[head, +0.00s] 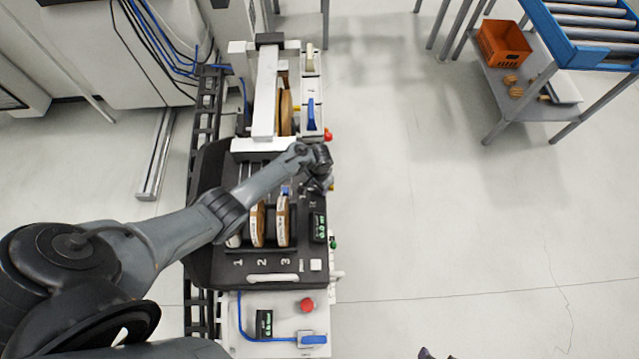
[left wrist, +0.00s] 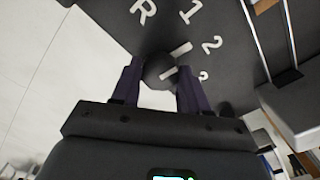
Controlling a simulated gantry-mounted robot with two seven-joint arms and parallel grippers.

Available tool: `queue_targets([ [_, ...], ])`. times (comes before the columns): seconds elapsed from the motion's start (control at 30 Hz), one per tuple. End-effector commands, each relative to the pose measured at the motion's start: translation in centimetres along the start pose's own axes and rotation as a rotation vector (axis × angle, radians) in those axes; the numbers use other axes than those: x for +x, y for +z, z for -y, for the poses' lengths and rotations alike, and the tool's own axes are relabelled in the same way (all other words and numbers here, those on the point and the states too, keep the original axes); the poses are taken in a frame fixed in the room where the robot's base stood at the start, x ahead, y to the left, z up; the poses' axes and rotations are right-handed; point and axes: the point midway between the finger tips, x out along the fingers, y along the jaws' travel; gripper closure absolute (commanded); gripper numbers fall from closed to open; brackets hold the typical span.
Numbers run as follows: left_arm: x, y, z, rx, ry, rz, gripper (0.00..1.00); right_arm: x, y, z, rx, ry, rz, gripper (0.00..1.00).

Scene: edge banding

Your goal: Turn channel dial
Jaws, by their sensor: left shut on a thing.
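The channel dial (left wrist: 158,70) is a dark round knob with a white mark, on a black panel. In the left wrist view, the white characters R, 1, 2 and a partly hidden 3 lie around it. My left gripper (left wrist: 160,82) is shut on the dial, one dark finger on each side. In the head view, my left gripper (head: 320,181) is at the panel's right edge, and the dial is hidden beneath it. Two dark tips at the bottom edge appear to be my right gripper (head: 438,354), apart and empty, away from the machine.
Several edge-band rolls (head: 257,224) stand in numbered slots left of the dial. A green-lit display (head: 319,227) is just below my left gripper. A red button (head: 307,305) is lower down. The floor right of the machine is clear up to a roller table (head: 590,55).

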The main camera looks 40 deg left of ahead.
Motion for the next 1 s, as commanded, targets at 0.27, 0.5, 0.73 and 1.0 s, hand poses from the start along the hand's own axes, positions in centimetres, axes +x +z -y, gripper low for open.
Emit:
queue_targets([
  [0.27, -0.08, -0.01, 0.11, 0.262, -0.002, 0.001, 0.86, -0.40, -0.09, -0.20, -0.008, 0.006, 0.001, 0.43],
  [0.5, -0.02, -0.05, 0.07, 0.491, -0.002, 0.000, 0.86, -0.35, -0.08, -0.20, -0.008, 0.006, 0.001, 0.43],
  [0.73, 0.02, -0.06, 0.08, 0.706, -0.002, 0.001, 0.86, -0.09, -0.02, -0.13, -0.005, 0.004, 0.000, 0.43],
  [1.0, 0.04, -0.06, 0.08, 0.914, -0.002, 0.000, 0.86, 0.30, 0.07, 0.02, 0.000, 0.000, -0.001, 0.43],
])
